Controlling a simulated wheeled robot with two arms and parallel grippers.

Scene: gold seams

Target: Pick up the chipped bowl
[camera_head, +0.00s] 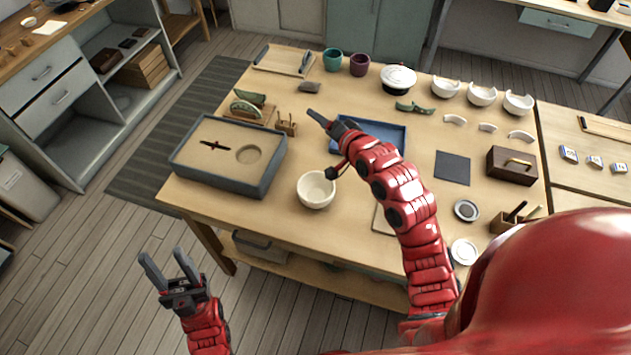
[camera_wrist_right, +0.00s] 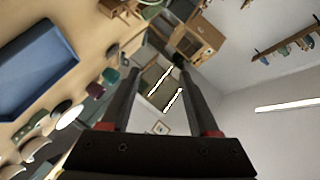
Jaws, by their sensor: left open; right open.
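A cream bowl (camera_head: 316,192) stands upright near the front edge of the table; part of its rim is behind a dark part of my right arm, and I cannot make out a chip. Three white bowls with uneven rims, a left one (camera_head: 445,89), a middle one (camera_head: 482,95) and a right one (camera_head: 518,104), stand at the back right. My right gripper (camera_head: 314,116) is above the table, beyond the cream bowl, open and empty; its parted fingers show in the right wrist view (camera_wrist_right: 155,75). My left gripper (camera_head: 163,270) is open and empty, off the table's front left.
A grey-rimmed tray (camera_head: 262,178) lies left of the cream bowl. A blue tray (camera_head: 388,130) is partly behind my right arm and shows in the right wrist view (camera_wrist_right: 35,65). White curved pieces (camera_head: 487,127) lie before the white bowls. A wooden box (camera_head: 511,167) stands at the right.

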